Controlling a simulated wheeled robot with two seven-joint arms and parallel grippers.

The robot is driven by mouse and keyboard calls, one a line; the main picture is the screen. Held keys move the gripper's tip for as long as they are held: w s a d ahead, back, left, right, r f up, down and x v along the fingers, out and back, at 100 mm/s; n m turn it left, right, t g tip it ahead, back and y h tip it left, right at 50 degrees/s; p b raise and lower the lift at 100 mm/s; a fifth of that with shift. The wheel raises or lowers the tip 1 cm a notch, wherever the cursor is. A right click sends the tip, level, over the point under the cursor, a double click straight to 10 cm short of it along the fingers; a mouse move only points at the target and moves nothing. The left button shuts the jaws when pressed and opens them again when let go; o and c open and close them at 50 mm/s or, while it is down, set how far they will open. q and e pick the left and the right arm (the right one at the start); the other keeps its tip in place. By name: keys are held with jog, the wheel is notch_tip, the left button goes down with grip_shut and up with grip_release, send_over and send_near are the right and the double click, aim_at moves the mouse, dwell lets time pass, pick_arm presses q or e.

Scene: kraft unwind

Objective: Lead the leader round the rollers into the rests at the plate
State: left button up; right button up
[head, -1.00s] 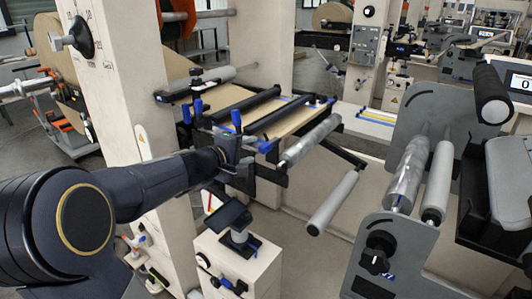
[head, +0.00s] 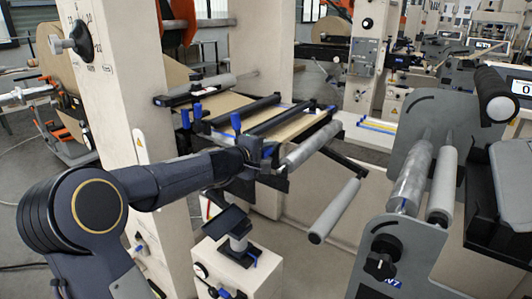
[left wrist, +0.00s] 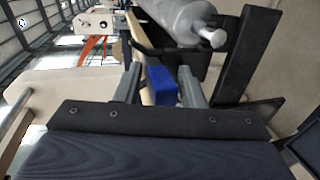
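Tan kraft web (head: 228,102) lies across the frame of the plate, between dark crossbars (head: 250,108). Silver rollers (head: 312,141) and (head: 335,210) stand at the near right of the frame. My left gripper (head: 262,152) is at the frame's near edge, beside the blue upright handles (head: 237,121). In the left wrist view its fingers (left wrist: 158,86) are apart, with a blue block (left wrist: 160,85) between or just beyond them; contact is unclear. I cannot make out the leader's free end. My right gripper is not in view.
A grey side plate (head: 415,110) with two rollers (head: 410,178) and a black knob (head: 381,258) stands at right. A cream column (head: 115,80) is at left. Floor shows between pedestal and side plate.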

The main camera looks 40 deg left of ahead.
pick_arm(q)
grip_shut()
notch_tip(320, 180, up, 5)
jog(key=p, duration=0.4)
jog(key=shift+f, duration=0.15)
jog(key=shift+f+b, duration=0.1)
jog(key=shift+b, duration=0.25)
jog(key=shift+t+b, duration=0.5)
jog(key=shift+b, duration=2.05)
jog(key=shift+r, duration=0.2)
